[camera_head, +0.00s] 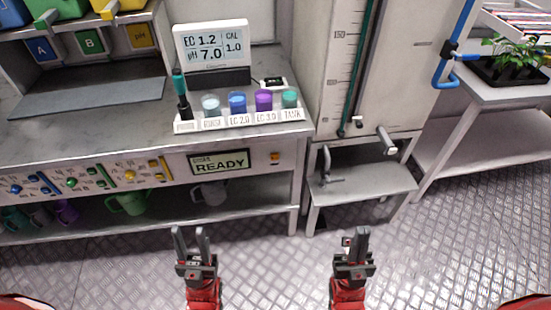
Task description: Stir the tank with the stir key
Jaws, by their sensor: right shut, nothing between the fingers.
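The tank (387,85) is a tall pale body with a level gauge, right of the bench. A small grey handle-shaped piece (326,166) stands on the low step below the tank's front; it may be the stir key, but I cannot tell for sure. A short grey fitting (387,142) sticks out of the tank's lower front. My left gripper (191,231) is open and empty, low in front of the bench. My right gripper (356,234) is shut and empty, in front of the step. Both are apart from the handle piece and the tank.
The grey step (372,181) juts out under the tank. The bench (90,128) holds a meter display (211,50), a rack of cups (240,120) and a READY panel (220,162). Jugs sit on its lower shelf. A plant table (495,92) is at right. The floor ahead is clear.

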